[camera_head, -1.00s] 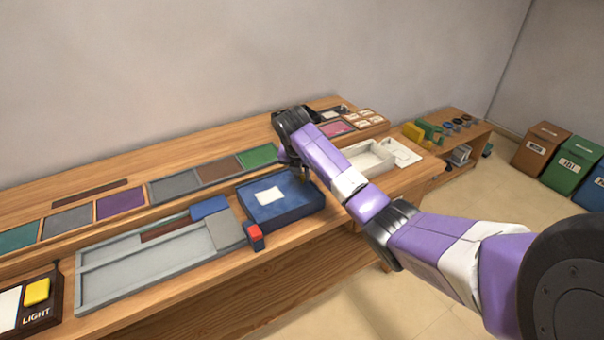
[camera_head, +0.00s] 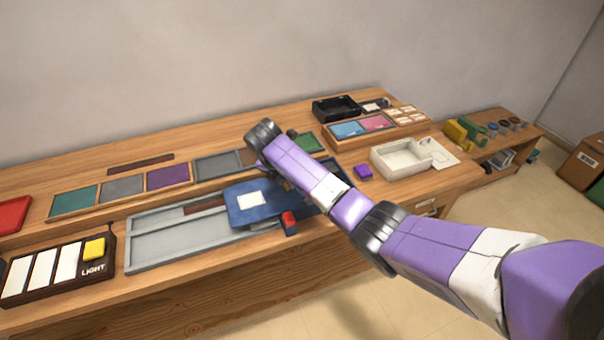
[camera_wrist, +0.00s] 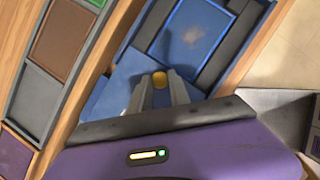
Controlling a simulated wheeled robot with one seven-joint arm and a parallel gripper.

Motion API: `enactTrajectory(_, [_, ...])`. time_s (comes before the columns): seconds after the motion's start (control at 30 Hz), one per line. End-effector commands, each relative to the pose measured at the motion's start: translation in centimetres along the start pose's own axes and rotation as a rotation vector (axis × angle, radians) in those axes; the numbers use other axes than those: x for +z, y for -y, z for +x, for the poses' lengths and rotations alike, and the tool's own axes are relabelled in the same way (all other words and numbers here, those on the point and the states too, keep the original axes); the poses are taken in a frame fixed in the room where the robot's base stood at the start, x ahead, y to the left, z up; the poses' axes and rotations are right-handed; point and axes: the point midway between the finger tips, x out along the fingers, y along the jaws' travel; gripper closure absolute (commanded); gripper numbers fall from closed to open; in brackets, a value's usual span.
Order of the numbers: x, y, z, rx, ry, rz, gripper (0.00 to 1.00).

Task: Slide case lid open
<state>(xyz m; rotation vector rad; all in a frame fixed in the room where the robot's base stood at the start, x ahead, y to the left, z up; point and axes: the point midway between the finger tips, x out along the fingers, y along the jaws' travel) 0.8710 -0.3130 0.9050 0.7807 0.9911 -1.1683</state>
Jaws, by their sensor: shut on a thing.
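The blue case lid (camera_head: 236,212) with a white label lies shifted left, overlapping the right end of the grey tray. The dark-blue case (camera_head: 333,172) is partly uncovered at the lid's right and partly hidden by my arm. In the wrist view the open inside of the case (camera_wrist: 195,38) shows a blue floor with a small brownish mark. My gripper (camera_wrist: 160,84) is shut on a small brass knob (camera_wrist: 160,76) at the lid's edge. The lid (camera_wrist: 108,88) also shows left of the fingers there. In the head view my arm hides the fingertips.
A red-topped block (camera_head: 288,221) stands at the lid's front edge. The long grey tray (camera_head: 165,238) lies left. A purple block (camera_head: 363,172) and white box (camera_head: 400,158) stand right. Coloured panels (camera_head: 122,187) line the back. The LIGHT key panel (camera_head: 60,272) is front left.

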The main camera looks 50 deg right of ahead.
Motion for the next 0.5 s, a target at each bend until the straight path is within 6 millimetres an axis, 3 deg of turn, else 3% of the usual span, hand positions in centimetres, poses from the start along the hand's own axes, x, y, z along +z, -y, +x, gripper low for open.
enactTrajectory(0.47, [-0.62,-0.88,-0.37,0.002,0.002,0.0,1.0])
enactTrajectory(0.5, [-0.62,-0.88,-0.37,0.002,0.002,0.0,0.75])
